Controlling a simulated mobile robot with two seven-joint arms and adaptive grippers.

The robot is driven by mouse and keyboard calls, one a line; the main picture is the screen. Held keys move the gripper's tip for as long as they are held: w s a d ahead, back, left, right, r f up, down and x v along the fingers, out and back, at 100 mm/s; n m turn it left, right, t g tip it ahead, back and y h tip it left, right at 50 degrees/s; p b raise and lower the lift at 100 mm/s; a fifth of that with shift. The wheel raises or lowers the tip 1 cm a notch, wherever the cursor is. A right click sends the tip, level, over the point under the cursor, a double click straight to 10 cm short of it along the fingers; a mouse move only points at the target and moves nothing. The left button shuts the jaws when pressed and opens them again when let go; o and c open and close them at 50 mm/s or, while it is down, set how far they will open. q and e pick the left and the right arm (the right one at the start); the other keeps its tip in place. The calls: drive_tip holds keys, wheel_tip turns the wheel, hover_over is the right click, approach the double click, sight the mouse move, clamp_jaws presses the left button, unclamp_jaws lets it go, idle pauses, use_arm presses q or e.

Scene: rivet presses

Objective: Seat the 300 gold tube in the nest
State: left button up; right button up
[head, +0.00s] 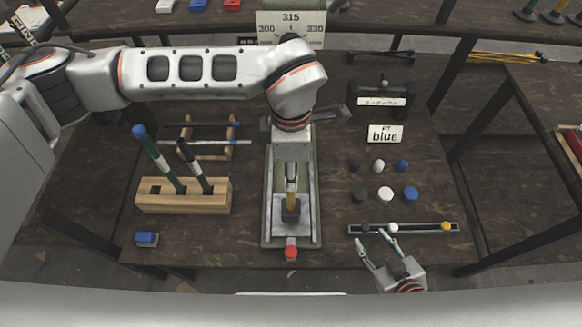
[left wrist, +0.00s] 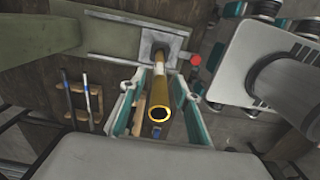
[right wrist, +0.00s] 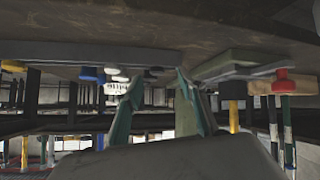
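How deep the tube sits is not clear. My right gripper (head: 375,241) is open and empty, by the cap tray at the front right; its fingers also show in the right wrist view (right wrist: 155,82).
A red button (head: 291,252) is at the press front. A dial sign (head: 291,25) reads 300, 315, 330. A wooden block (head: 183,196) holds two tubes; a wooden rack (head: 205,155) is behind. Several caps, a cap tray (head: 425,228) and a "blue" sign (head: 385,134) are right.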

drive_tip(key=shift+f, duration=0.1)
use_arm(q)
wheel_tip(320, 180, up, 11)
drive_tip(key=shift+r+p, duration=0.1)
drive_tip(key=shift+p, duration=0.6)
use_arm(e)
drive_tip(key=shift+w+a+r, duration=0.15)
drive_tip(key=shift+a+r, duration=0.05)
drive_tip(key=shift+r, duration=0.6)
use_arm(q)
drive_tip(key=shift+r, duration=0.6)
